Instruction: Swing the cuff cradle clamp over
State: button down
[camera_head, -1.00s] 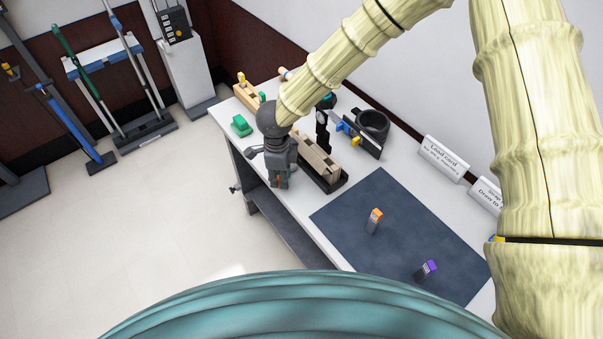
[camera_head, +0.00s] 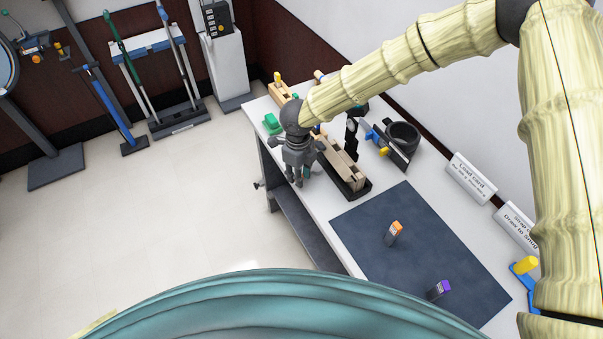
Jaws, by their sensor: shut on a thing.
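I cannot tell for sure which part is the cuff cradle clamp. A blue clamp-like piece with yellow ends (camera_head: 376,136) sits on a dark upright plate, next to a black round cuff-like ring (camera_head: 403,134) on the bench. My gripper (camera_head: 299,181) points down at the bench's left edge, left of a wooden block on a black base (camera_head: 344,165) and apart from the blue piece. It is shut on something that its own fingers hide.
The white bench (camera_head: 322,206) carries a dark mat (camera_head: 420,250) with an orange-topped block (camera_head: 394,233) and a purple-topped block (camera_head: 439,289). Signs (camera_head: 471,179) stand along the wall side. Open floor is left.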

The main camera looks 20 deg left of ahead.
jog(key=c, duration=1.2)
grip_release()
jog(key=shift+w+f, duration=0.1)
jog(key=shift+o, duration=0.2)
notch_tip(320, 180, up, 12)
